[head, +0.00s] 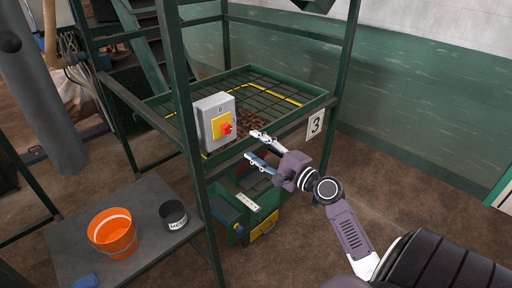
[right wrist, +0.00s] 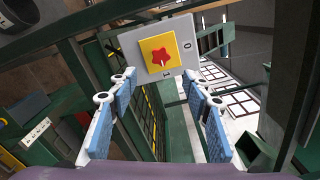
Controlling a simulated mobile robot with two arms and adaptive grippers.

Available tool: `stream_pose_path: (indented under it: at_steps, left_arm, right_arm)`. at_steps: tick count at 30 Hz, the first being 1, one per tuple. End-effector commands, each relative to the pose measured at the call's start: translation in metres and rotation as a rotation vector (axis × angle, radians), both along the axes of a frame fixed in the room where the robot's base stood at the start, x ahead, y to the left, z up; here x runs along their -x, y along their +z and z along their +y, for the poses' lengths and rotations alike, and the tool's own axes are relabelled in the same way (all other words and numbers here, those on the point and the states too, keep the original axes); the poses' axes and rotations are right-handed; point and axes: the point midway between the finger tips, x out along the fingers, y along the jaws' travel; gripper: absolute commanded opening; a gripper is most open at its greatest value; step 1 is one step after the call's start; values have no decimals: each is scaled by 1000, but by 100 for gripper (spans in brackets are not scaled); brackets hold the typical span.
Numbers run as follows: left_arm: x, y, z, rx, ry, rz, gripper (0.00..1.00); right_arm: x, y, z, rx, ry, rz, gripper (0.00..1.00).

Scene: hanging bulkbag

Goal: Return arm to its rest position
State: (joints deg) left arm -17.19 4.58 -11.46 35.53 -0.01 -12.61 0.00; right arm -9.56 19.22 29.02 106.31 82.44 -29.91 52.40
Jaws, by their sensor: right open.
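My right gripper (head: 256,149) is open and empty in the head view, in front of the green frame and a little to the right of the grey switch box. The switch box (head: 209,107) has a yellow plate with a red knob (head: 227,128) and is fixed to the frame. In the right wrist view the box face (right wrist: 187,36) and the red knob (right wrist: 163,57) show beyond the two blue finger pads (right wrist: 157,115). The fingers look apart from the knob. My left gripper is not in view.
A grey table (head: 150,205) at the lower left carries an orange bucket (head: 113,234) and a dark tin (head: 173,214). The floor at the right is open.

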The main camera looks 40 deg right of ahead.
Motion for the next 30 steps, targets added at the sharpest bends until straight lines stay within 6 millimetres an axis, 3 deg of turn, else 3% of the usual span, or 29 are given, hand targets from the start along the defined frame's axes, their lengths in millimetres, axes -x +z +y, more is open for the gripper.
stream_pose_path:
  at_steps: [12, 14, 16, 20, 23, 30]
  left_arm:
    - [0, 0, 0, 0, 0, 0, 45]
    - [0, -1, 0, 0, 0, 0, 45]
    - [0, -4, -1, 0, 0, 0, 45]
    - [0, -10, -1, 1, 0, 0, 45]
    - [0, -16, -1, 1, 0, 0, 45]
    - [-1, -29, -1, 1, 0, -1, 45]
  right_arm:
    - [-1, -2, 0, 2, 0, 2, 45]
    - [-1, -11, 0, 10, -4, 15, 45]
    - [-2, -34, -1, 35, -12, 52, 45]
    - [0, -113, 1, 133, -26, 175, 45]
    - [10, -190, 8, 244, -18, 299, 45]
    - [66, -364, 40, 548, 96, 582, 45]
